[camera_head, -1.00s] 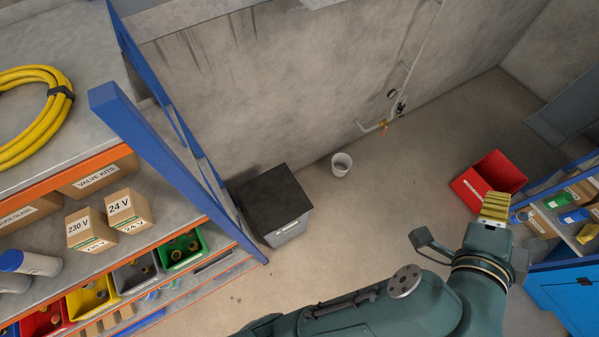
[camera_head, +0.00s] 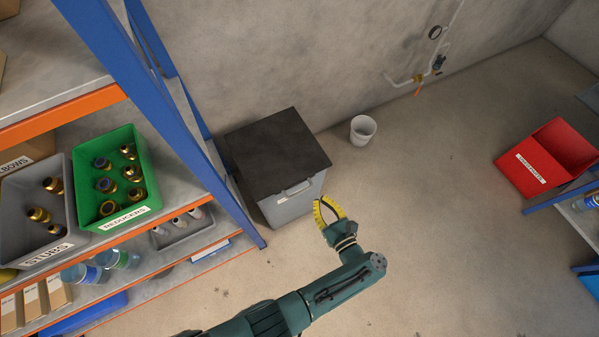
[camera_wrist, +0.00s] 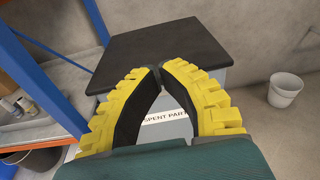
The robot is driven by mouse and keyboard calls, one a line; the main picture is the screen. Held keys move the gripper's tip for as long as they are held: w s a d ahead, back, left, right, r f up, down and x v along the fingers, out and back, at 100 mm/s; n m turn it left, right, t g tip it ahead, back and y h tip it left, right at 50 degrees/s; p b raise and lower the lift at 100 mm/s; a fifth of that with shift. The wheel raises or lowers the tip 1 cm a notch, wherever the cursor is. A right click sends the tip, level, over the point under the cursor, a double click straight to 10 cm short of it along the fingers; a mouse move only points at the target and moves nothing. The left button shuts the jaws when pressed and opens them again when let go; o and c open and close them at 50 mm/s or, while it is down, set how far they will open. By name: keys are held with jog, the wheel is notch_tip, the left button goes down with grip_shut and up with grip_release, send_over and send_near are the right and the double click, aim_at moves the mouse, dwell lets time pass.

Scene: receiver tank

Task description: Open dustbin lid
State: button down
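The dustbin is a grey box (camera_head: 292,206) with a flat dark lid (camera_head: 275,150), which lies closed on top. A handle and a pale label show on its front. My gripper (camera_head: 321,203) has yellow ribbed fingers and is just in front of the bin's right front side, apparently apart from it. In the wrist view, the fingertips of my gripper (camera_wrist: 160,72) come together with nothing between them. The lid (camera_wrist: 158,45) lies beyond the tips, and the fingers hide part of the bin front and its "SPENT PART" label (camera_wrist: 165,117).
A blue-framed shelf (camera_head: 190,150) with green and grey parts bins stands close to the left of the dustbin. A small white bucket (camera_head: 363,130) stands to its right by the wall. A red bin (camera_head: 540,165) is at far right. The middle floor is clear.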

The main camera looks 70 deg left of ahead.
jog(key=g+b, duration=0.1)
jog(key=b, duration=0.9)
send_near(294, 189)
jog(key=b+x, duration=0.3)
jog(key=x, duration=0.5)
jog(key=shift+s+a+b, duration=0.1)
jog(key=shift+b, duration=0.3)
jog(key=r, duration=0.1)
jog(key=d+r, duration=0.2)
jog(key=r, duration=0.1)
jog(key=shift+w+d, duration=0.25)
jog(key=shift+w, duration=0.1)
jog(key=shift+p, duration=0.35)
